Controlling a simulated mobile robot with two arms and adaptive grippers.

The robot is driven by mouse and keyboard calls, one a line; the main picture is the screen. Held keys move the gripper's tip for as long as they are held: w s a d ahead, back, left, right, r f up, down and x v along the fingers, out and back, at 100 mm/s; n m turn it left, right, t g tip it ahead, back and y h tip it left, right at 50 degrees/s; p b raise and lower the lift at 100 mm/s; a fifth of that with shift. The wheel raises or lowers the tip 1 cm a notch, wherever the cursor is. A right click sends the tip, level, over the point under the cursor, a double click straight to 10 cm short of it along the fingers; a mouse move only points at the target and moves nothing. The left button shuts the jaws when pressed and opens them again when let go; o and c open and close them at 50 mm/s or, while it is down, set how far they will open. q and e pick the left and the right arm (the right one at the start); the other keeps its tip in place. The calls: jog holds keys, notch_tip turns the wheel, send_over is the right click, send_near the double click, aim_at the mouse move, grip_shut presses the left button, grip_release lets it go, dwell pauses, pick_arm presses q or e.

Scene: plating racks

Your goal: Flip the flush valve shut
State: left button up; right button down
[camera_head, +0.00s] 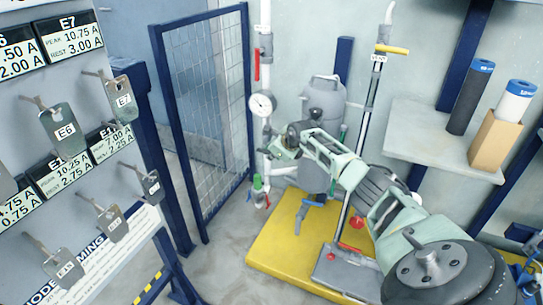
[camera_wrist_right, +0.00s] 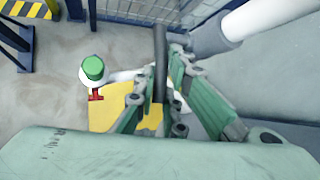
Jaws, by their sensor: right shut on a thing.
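My right arm reaches in from the lower right in the head view. Its gripper (camera_head: 281,147) is beside the white vertical pipe (camera_head: 265,168), below the gauge. In the right wrist view, the gripper (camera_wrist_right: 158,92) is shut on a dark bar (camera_wrist_right: 160,55) standing between its green fingers. The bar's far parts are hidden, and I cannot tell which valve it belongs to. No label reading flush is legible. A red lever (camera_head: 257,66) hangs down along the pipe above the gauge. My left gripper is not in view.
A round gauge (camera_head: 263,104) sits on the pipe. A green cap (camera_wrist_right: 93,68) and small red handle (camera_wrist_right: 95,93) are near the gripper. A grey tank (camera_head: 323,105) and yellow platform (camera_head: 275,250) stand close by. A mesh panel (camera_head: 205,110) is left; a shelf (camera_head: 425,140) is right.

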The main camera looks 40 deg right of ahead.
jog(key=shift+s+a+f, duration=0.1)
jog(key=shift+a+f, duration=0.05)
jog(key=shift+f, duration=0.15)
jog(key=c, duration=1.9)
grip_release()
jog(key=shift+r, duration=0.1)
jog(key=shift+o, duration=0.3)
jog(key=shift+r, duration=0.15)
jog(key=shift+r, duration=0.1)
jog(key=v, duration=1.1)
jog(key=shift+s+r, duration=0.15)
jog(key=shift+s, duration=0.1)
jog(key=shift+c, duration=0.3)
